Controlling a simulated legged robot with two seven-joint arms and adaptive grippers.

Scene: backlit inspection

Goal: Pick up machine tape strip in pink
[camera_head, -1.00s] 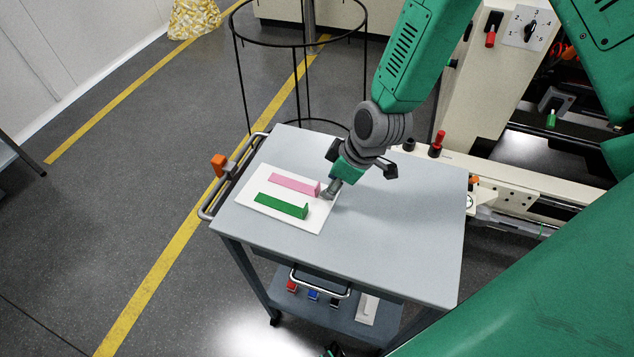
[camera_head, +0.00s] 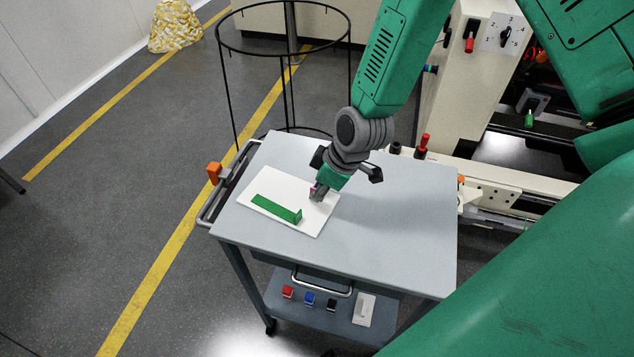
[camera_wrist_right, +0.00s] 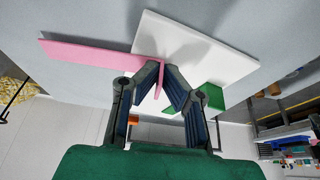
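The pink tape strip (camera_wrist_right: 95,54) shows in the right wrist view as a long flat band reaching left, with an upright end tab between my fingertips. My right gripper (camera_wrist_right: 161,72) is shut on that tab. In the head view my right gripper (camera_head: 316,195) is over the right edge of the white board (camera_head: 283,184). My left gripper is not in view.
The board lies on a grey cart (camera_head: 390,230) with a side handle bearing an orange block (camera_head: 213,172). A lower shelf holds small coloured blocks. A black hoop frame (camera_head: 284,50) stands behind, and a cream machine (camera_head: 455,110) at the right. The cart's front right is clear.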

